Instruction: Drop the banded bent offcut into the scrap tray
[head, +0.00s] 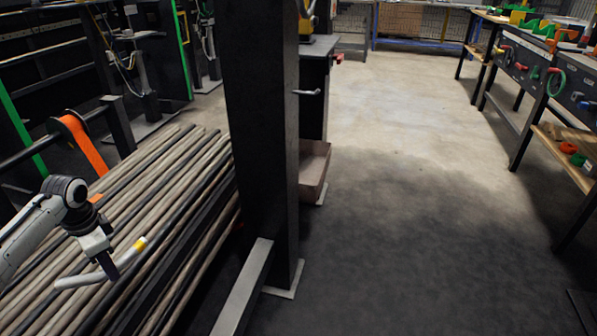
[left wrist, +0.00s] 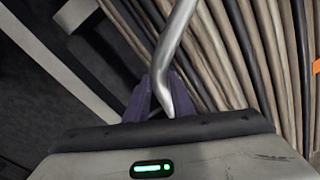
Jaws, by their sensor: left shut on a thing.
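The banded bent offcut (head: 85,281) is a pale grey bent bar with a yellow band near its upper right end. My left gripper (head: 108,266) is shut on it and holds it over a stack of long rods at the left. In the left wrist view the grey offcut (left wrist: 172,50) runs up from between the dark purple fingers (left wrist: 152,100); its band is not visible there. A brown open-topped tray (head: 312,175), apparently the scrap tray, stands beyond the black post, which partly hides it. I cannot see its inside fully. My right gripper is not in view.
The long brown and black rods (head: 165,190) fill the left side. A thick black post (head: 262,130) stands between my left gripper and the tray. An orange strap (head: 82,145) hangs at the left. Workbenches (head: 540,85) line the right; the floor between is clear.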

